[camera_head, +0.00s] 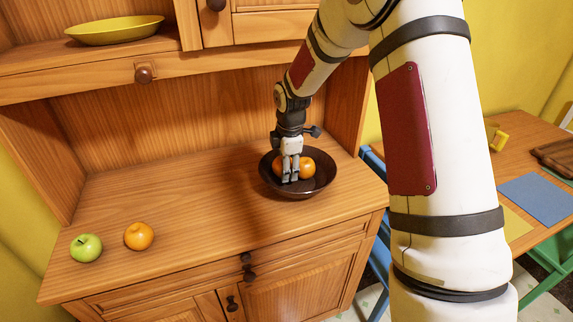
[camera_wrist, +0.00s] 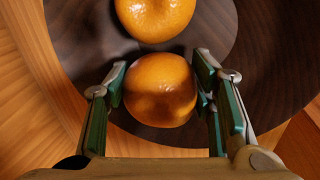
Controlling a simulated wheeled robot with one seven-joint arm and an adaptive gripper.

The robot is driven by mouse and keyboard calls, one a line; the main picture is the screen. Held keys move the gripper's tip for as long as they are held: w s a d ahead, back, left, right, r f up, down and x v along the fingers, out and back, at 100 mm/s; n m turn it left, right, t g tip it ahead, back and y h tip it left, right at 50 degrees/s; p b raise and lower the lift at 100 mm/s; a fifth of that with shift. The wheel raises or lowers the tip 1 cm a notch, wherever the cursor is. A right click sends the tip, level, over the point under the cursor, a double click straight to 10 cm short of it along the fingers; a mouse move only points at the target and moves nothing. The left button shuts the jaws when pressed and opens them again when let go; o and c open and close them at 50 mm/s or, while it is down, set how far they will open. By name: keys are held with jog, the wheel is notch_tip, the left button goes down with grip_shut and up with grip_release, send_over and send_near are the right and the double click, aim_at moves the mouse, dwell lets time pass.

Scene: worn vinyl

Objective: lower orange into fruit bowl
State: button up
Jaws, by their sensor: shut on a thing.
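A dark brown fruit bowl (camera_head: 317,189) stands on the right part of the wooden cabinet top. My gripper (camera_head: 290,178) points down into the bowl. In the wrist view my gripper (camera_wrist: 163,98) is shut on an orange (camera_wrist: 160,88), with a finger at each side. In the head view the fingers partly cover this orange. A second orange (camera_head: 307,167) is in the bowl beside it; in the wrist view this other orange (camera_wrist: 155,15) is just above the held one, with its top cut off. I cannot tell whether the held orange touches the bowl's bottom.
A green apple (camera_head: 86,248) and another orange (camera_head: 139,236) sit at the left front of the cabinet top. A yellow dish (camera_head: 115,30) is on the shelf above. The middle of the cabinet top is clear. A table (camera_head: 520,160) stands at right.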

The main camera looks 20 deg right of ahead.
jog(key=shift+s+b+x, duration=0.25)
jog(key=shift+b+x, duration=0.15)
jog(key=shift+x, duration=0.7)
dwell(0.6)
jog(key=o, duration=1.3)
jog(key=v, duration=1.1)
jog(key=shift+s+a+r, duration=0.15)
jog(key=shift+s+r, duration=0.1)
jog(key=shift+r, duration=0.45)
jog(key=s+a+r+m+t+h, duration=0.15)
jog(key=s+r+m, duration=0.3)
jog(key=s, duration=0.45)
jog(key=s+a+r+m+g+y, duration=0.1)
jog(key=s+a+r+m, duration=0.25)
jog(key=s+r, duration=0.35)
jog(key=s+m, duration=0.2)
jog(key=s, duration=0.3)
jog(key=s+a+f+m+t, duration=0.1)
jog(key=s+m, duration=0.2)
jog(key=s, duration=0.3)
jog(key=s+m, duration=0.3)
jog(key=s, duration=0.3)
jog(key=shift+a+f, duration=0.15)
jog(key=shift+f, duration=0.05)
